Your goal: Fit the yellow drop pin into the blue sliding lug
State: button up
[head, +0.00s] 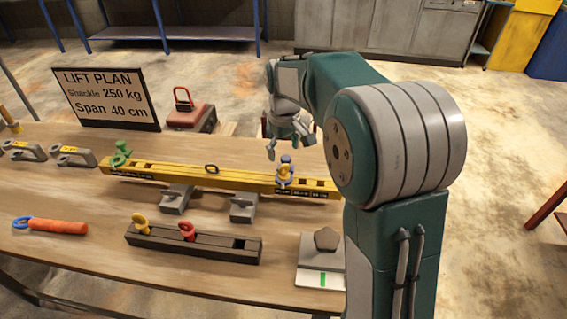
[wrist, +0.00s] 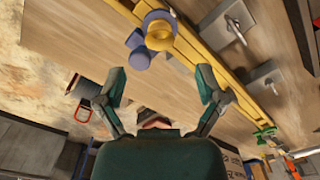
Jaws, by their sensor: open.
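The blue sliding lug (head: 286,160) stands on the right part of the yellow beam (head: 235,178). A yellow ring-headed pin (head: 284,171) is at the lug; the wrist view shows the yellow pin (wrist: 159,34) against the blue lug (wrist: 138,58). How deep the pin sits cannot be told. My gripper (head: 290,146) is open and empty just above the lug, apart from the pin. In the wrist view my gripper (wrist: 157,82) has its fingers spread, with pin and lug beyond the tips.
A dark rack (head: 210,250) in front holds another yellow-orange pin (head: 140,222) and a red pin (head: 187,231); its right slot is empty. A green lug (head: 120,155) is on the beam's left end. A sign (head: 105,100) and red shackle block (head: 190,117) stand behind.

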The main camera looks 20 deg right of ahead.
notch_tip(320, 180, up, 6)
jog(key=shift+f, duration=0.2)
jog(key=s+r+m+t, duration=0.1)
jog(key=s+r, duration=0.1)
jog(key=s, duration=0.5)
jog(key=s+r+m+t, duration=0.1)
jog(key=s+r+t, duration=0.15)
jog(key=s, duration=0.35)
jog(key=s+f+m+t, duration=0.2)
jog(key=s+f, duration=0.2)
jog(key=s, duration=1)
jog(key=shift+m, duration=0.3)
